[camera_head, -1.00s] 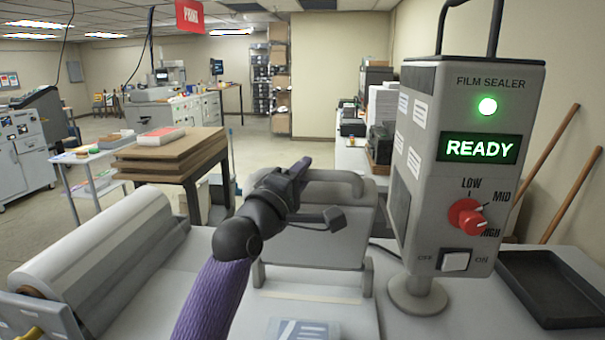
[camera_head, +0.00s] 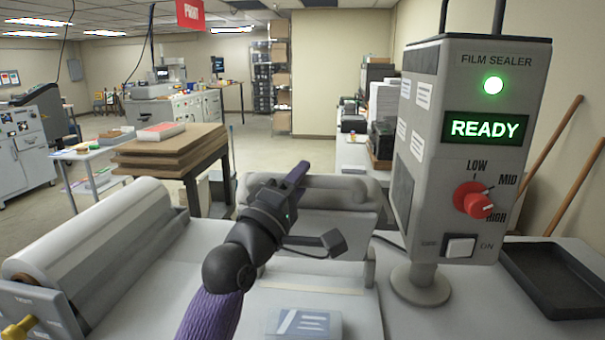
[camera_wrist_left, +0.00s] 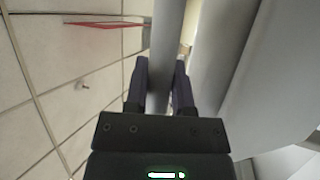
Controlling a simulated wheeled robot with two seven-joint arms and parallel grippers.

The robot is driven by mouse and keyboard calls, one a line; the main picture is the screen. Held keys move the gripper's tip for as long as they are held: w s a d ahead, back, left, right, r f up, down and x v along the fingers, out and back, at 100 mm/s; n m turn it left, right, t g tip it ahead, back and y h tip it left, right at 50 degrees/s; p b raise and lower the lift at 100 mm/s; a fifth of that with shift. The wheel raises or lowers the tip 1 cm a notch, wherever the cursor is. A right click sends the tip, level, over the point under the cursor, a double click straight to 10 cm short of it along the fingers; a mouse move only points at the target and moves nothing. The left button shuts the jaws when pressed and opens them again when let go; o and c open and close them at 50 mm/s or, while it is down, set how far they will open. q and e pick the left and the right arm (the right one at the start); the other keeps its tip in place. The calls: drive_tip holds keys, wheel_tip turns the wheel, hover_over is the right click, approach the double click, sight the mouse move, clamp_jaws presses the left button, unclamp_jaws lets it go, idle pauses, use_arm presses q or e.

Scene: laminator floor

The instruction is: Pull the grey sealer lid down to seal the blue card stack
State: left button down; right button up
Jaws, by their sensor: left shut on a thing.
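The grey sealer lid (camera_head: 345,226) stands raised at the back of the sealer bed, with a thick bar handle (camera_head: 345,183) along its top edge. In the left wrist view the grey bar (camera_wrist_left: 159,85) runs between the two dark fingers (camera_wrist_left: 160,82). The blue card stack (camera_head: 303,322) lies flat on the pale bed in front of the lid, uncovered, its near edge close to the bottom of the picture. My right gripper is not in view.
The film sealer control box (camera_head: 470,150) stands on a post to the right, showing a green light and READY. A black tray (camera_head: 555,278) lies beyond it. A large film roll (camera_head: 95,235) lies at the left. Stacked brown boards (camera_head: 170,150) stand behind.

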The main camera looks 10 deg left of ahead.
use_arm(q)
drive_tip(key=s+f+m+t+h+b, duration=0.2)
drive_tip(key=s+f+m+h+b, duration=0.2)
drive_tip(key=s+f+b, duration=0.6)
drive_tip(key=shift+f+m+h+b, duration=0.4)
drive_tip(key=shift+f+h+b, duration=0.4)
drive_tip(key=shift+b, duration=1.35)
drive_tip(key=shift+s+r, duration=0.1)
drive_tip(key=shift+r, duration=0.05)
